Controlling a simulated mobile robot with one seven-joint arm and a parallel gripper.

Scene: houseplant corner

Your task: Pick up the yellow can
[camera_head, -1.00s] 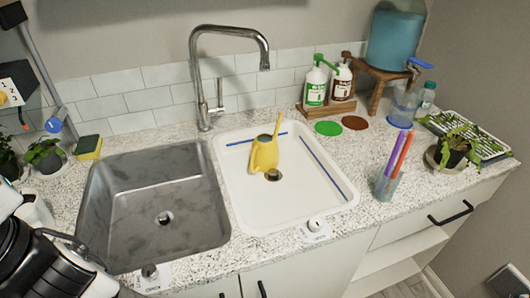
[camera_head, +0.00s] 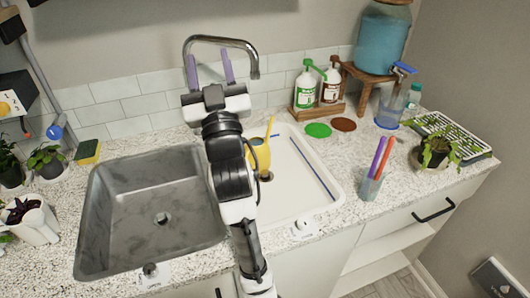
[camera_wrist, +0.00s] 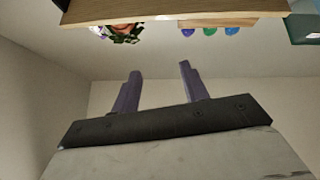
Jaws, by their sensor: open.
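The yellow watering can (camera_head: 261,158) stands in the white sink basin near its drain, in the head view. My arm stands in front of its left side and hides part of it. My gripper (camera_head: 210,68) is raised by the faucet, its two purple fingers pointing up and spread apart. In the head view it appears above and left of the can. The wrist view shows the same fingers (camera_wrist: 158,88) apart with nothing between them. The can does not show in the wrist view.
The chrome faucet (camera_head: 252,60) appears close to my gripper. A grey metal sink (camera_head: 110,215) lies left of the white basin (camera_head: 300,205). A soap tray (camera_head: 318,112), a cup with pens (camera_head: 371,186) and a potted plant (camera_head: 435,152) stand to the right.

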